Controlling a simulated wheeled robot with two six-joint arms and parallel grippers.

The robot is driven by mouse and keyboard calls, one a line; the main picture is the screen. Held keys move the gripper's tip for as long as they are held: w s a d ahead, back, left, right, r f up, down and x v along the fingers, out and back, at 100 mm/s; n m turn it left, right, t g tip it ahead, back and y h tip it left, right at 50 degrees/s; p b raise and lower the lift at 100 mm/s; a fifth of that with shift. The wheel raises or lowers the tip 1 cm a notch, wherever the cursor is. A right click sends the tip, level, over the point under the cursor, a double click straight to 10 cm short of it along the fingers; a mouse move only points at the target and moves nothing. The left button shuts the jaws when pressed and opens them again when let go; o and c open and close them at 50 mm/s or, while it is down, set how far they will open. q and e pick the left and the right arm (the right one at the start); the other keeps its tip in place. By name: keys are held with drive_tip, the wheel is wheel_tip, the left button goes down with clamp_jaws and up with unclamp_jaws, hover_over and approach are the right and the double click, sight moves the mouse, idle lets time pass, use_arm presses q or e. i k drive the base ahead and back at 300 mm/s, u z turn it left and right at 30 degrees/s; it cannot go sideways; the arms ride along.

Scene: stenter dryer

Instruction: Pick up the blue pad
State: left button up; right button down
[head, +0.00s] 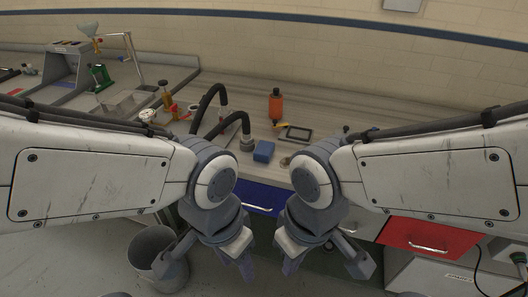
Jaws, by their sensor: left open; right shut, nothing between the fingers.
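The blue pad (264,151) is a small blue block lying on the grey bench top, near the middle of the head view. It sits just right of the black hose end, and nothing covers it. My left gripper (208,264) is open and empty, hanging low in front of the bench, below and left of the pad in the picture. My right gripper (325,265) is shut with nothing in it, also low in front of the bench, below and right of the pad. Both are well apart from the pad.
Curved black hoses (210,100) rise left of the pad. An orange bottle (276,106) and a dark-framed tray (297,134) stand behind and right of it. The bench front has a blue drawer (262,196) and a red drawer (420,236). A grey bin (146,252) stands on the floor.

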sight(263, 153)
drive_tip(key=k, duration=0.5)
drive_tip(key=u, duration=0.9)
drive_tip(key=i, duration=1.5)
drive_tip(key=z, duration=0.95)
